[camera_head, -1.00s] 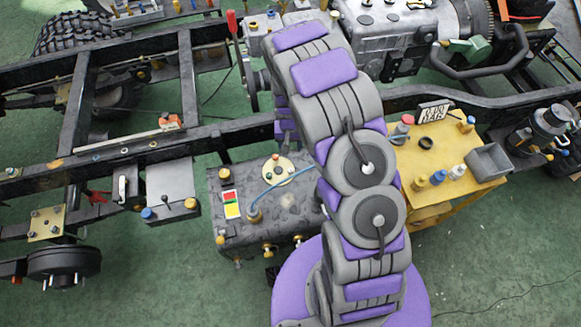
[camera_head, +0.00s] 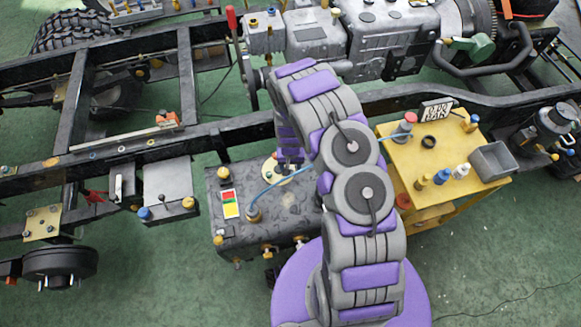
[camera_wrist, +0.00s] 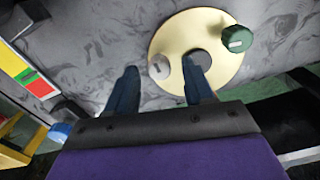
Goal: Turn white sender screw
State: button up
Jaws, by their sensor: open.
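The white sender screw (camera_wrist: 160,67) is a small pale round head with a dark slot, at the left edge of the cream round sender plate (camera_wrist: 225,70). The plate sits on the grey mottled tank (camera_wrist: 90,50) and also shows in the head view (camera_head: 272,178), partly covered by my arm's end. My gripper (camera_wrist: 159,66) is open. In the wrist view its two dark blue fingers point at the plate, and the white screw appears between their tips. I cannot tell the remaining height. The right fingertip overlaps the plate near a dark grey centre piece (camera_wrist: 201,62).
A green knob (camera_wrist: 237,38) stands on the plate's right edge. A blue hose (camera_head: 283,184) rises from a fitting on the tank. A red-yellow-green label (camera_head: 230,204) lies to the left. The black chassis rail (camera_head: 225,135) runs behind; a yellow cart (camera_head: 470,155) stands right.

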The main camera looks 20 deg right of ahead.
jog(key=shift+f, duration=0.35)
grip_shut()
dwell(0.3)
